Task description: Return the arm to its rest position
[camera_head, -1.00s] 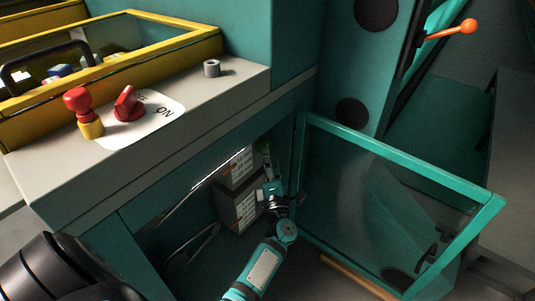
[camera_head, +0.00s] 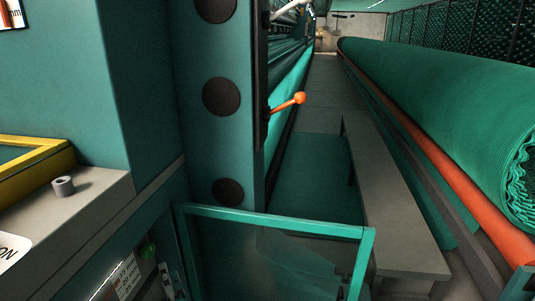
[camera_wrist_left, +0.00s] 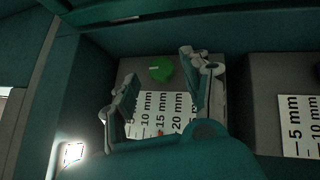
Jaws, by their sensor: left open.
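My left gripper (camera_head: 167,283) shows only in part at the bottom edge of the head view, inside the open cabinet. In the left wrist view, its two fingers (camera_wrist_left: 160,66) are spread apart with nothing held between them. Beyond the fingers is a grey box with a white 10, 15, 20 mm scale (camera_wrist_left: 158,108) and a green knob (camera_wrist_left: 161,68). The knob appears between the fingertips in the picture; I cannot tell the exact gap. The green knob also shows in the head view (camera_head: 147,250). My right gripper is not in view.
The glazed cabinet door (camera_head: 270,218) stands open beside the left arm. A second box with a 5 mm label (camera_wrist_left: 297,125) is at the right. A grey walkway or bench (camera_head: 395,205), an orange-knobbed lever (camera_head: 299,98) and a large green netting roll (camera_head: 450,100) lie further right.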

